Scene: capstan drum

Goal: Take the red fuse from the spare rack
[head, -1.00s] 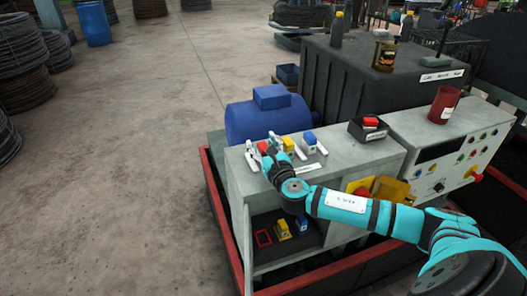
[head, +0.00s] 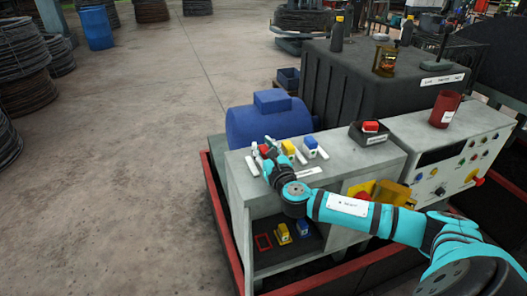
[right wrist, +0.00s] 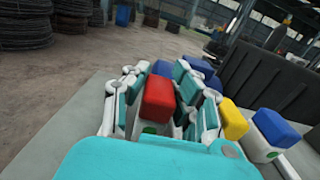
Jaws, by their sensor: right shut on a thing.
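My right gripper (head: 270,157) is at the left end of the grey cabinet's top, shut on a red fuse (head: 264,150). In the right wrist view the red fuse (right wrist: 159,98) stands between the fingers, its white lower part partly hidden. A yellow fuse (head: 288,147) and a blue fuse (head: 309,142) stand to its right on the cabinet top. On the lower shelf, a red-outlined slot (head: 263,241) looks empty beside a yellow fuse (head: 283,232) and a blue fuse (head: 303,228). My left gripper is not in view.
A dark tray (head: 376,138) with a red block (head: 370,126) sits farther right on the cabinet. A red cup (head: 445,109) stands on the control panel. A blue drum-shaped housing (head: 250,122) is behind the cabinet. Open floor lies to the left.

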